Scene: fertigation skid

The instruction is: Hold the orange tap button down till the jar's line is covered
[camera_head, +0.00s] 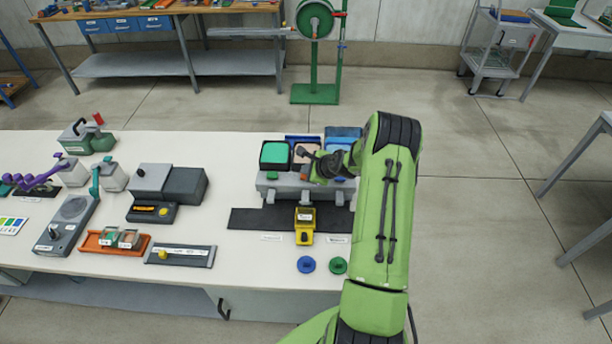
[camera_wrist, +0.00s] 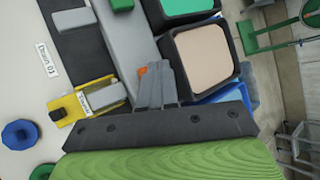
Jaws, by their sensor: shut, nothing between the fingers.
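The orange tap button (camera_wrist: 143,71) shows as a small patch at the tips of my gripper in the wrist view. Part of it is hidden behind the fingers. My gripper (camera_wrist: 152,74) is shut and empty, its fingertips at the button over the grey tap bar (camera_wrist: 128,32). I cannot tell how far the button is pressed. In the head view my gripper (camera_head: 306,172) is at the bar's middle, in front of the peach-topped tank (camera_head: 306,152). A yellow holder (camera_head: 305,238) with a greyish, labelled jar (camera_head: 305,216) stands in front of the bar. Its line and liquid level are too small to read.
A green tap button (camera_head: 272,175) and a blue one (camera_head: 341,179) flank the middle. A green-topped tank (camera_head: 274,153) stands left. Blue (camera_head: 306,264) and green (camera_head: 338,265) discs lie near the table's front edge. Grey devices (camera_head: 170,185) fill the left; bare white table lies between.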

